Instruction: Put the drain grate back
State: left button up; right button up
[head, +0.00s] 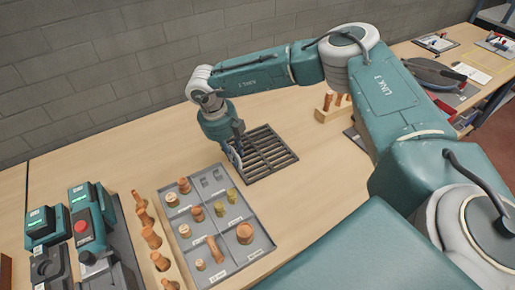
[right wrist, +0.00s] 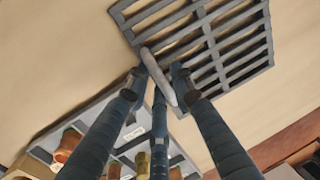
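The drain grate (head: 268,156) is a dark square of slatted bars at the table's middle; it also shows in the right wrist view (right wrist: 205,45). My right gripper (head: 236,155) points down at the grate's left edge. In the right wrist view its fingers (right wrist: 158,80) are partly spread around a grey elongated piece (right wrist: 160,78) that overlaps the grate's near corner. I cannot tell whether they grip it or whether it belongs to the grate. Whether the grate touches the table is unclear. My left gripper is out of view.
A grey sectioned tray (head: 217,228) with several cork and copper-coloured pieces lies front left of the grate. Beside it are a wooden peg rack (head: 150,238) and green devices (head: 90,215). A small wooden block (head: 330,112) stands right. Bare table lies behind the grate.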

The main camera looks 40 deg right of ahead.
jog(key=shift+f, duration=0.15)
jog(key=shift+c, duration=0.5)
grip_shut()
